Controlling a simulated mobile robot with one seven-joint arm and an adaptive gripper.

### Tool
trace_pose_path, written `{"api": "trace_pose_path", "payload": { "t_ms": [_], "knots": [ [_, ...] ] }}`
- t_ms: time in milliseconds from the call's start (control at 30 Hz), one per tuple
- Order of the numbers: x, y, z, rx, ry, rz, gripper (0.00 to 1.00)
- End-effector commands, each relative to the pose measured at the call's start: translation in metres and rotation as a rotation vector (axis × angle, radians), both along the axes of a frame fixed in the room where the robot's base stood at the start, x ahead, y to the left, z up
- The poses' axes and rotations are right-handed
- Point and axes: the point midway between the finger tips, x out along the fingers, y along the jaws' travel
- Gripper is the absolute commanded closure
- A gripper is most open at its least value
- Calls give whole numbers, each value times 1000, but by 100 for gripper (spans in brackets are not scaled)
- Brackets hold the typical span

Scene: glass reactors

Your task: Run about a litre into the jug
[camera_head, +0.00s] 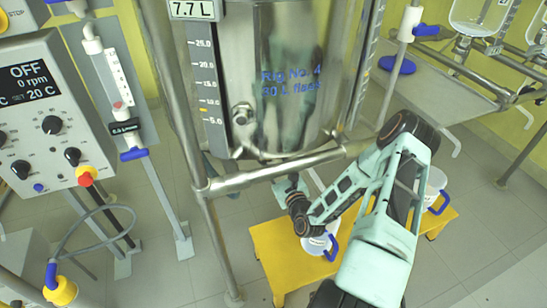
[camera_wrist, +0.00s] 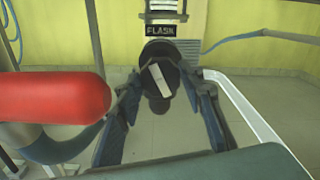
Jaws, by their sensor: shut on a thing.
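The steel vessel (camera_head: 285,125) marked "Rig No. 4, 30 L flask" hangs in its frame, with 7.7 L on the readout (camera_head: 193,9) above it. A white jug (camera_head: 316,246) with a blue handle stands on a yellow stool (camera_head: 275,262) below; my arm partly hides it. My gripper (camera_head: 291,187) is under the vessel's bottom. In the wrist view its two fingers (camera_wrist: 160,112) are closed around a dark round knob (camera_wrist: 152,60) with a pale bar, below a "FLASK" sign (camera_wrist: 174,30). I cannot tell whether liquid is flowing or how full the jug is.
A second jug (camera_head: 437,183) with a blue handle stands on the stool's right part. A control box (camera_head: 48,110) reading OFF, 0 rpm, 20 C is at left. Frame posts (camera_head: 212,240) flank the vessel. A red cylinder (camera_wrist: 55,97) fills the wrist view's left side.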

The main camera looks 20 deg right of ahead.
Motion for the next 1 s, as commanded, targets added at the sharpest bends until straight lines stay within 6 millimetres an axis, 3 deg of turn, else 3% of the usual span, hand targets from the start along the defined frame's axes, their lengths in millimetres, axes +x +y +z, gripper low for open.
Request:
{"api": "trace_pose_path", "payload": {
  "t_ms": [167,200,333,667,1000],
  "knots": [
    [1,0,0,1,-2,2,89],
    [1,0,0,1,-2,2,60],
    [1,0,0,2,-2,1,47],
    [-4,0,0,2,0,0,47],
    [-57,0,-1,3,1,0,47]
  ]
}}
